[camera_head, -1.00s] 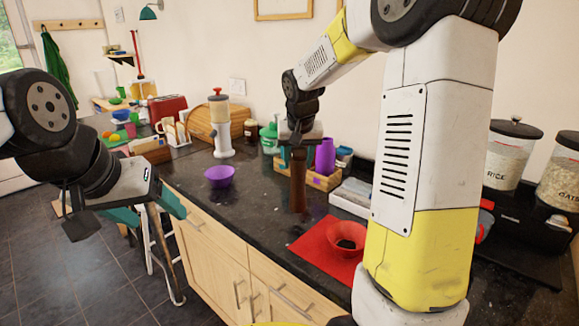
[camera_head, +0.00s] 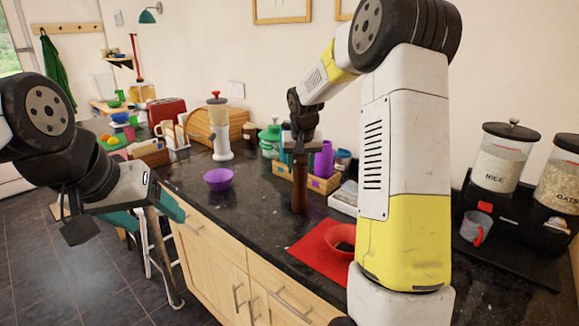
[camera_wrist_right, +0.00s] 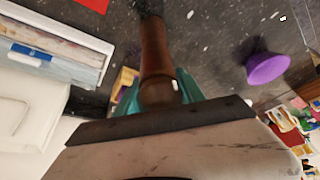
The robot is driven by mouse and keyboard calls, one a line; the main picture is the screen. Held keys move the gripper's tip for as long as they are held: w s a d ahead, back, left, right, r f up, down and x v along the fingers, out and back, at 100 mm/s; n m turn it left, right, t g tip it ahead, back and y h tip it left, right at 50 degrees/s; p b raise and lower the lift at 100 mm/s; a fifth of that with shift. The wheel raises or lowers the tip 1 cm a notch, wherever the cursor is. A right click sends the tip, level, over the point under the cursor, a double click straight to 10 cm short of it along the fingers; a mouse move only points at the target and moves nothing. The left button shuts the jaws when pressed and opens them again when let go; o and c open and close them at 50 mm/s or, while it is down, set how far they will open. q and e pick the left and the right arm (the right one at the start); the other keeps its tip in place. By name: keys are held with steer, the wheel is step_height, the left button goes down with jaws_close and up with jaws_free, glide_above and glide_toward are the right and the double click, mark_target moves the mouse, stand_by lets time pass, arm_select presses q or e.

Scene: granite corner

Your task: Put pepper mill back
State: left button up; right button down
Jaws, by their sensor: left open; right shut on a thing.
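The pepper mill (camera_head: 299,188) is a tall brown wooden turned piece, upright over the dark counter in front of the wooden caddy. My right gripper (camera_head: 300,150) is shut on its upper end from above. In the right wrist view the mill (camera_wrist_right: 156,50) stands between the teal fingers (camera_wrist_right: 157,92), its far end towards the counter. I cannot tell whether its base touches the counter. The wooden caddy (camera_head: 322,184) holds a purple cylinder (camera_head: 323,160) and other items, partly hidden by the mill and gripper. My left gripper (camera_head: 120,218) is open and empty, left of the counter.
A purple bowl (camera_head: 218,180) stands left of the mill. A white box (camera_head: 345,198) sits right of the caddy. Counter between purple bowl and mill is clear.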

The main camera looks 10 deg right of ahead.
steer(key=shift+f, duration=0.15)
steer(key=c, duration=0.7)
jaws_free()
steer(key=d+v, duration=0.1)
steer(key=v, duration=1.1)
steer(key=s+a+r+y, duration=0.15)
steer(key=s+r, duration=0.25)
steer(key=s, duration=0.9)
steer(key=s+a+f+n, duration=0.1)
steer(key=s+a+f, duration=0.1)
steer(key=s, duration=0.6)
steer(key=s+a+f+n+t+y, duration=0.1)
steer(key=s+f, duration=0.1)
steer(key=s, duration=0.6)
steer(key=shift+s+a+f+t, duration=0.25)
steer(key=shift+s+a+t, duration=0.05)
steer(key=shift+s+a, duration=0.1)
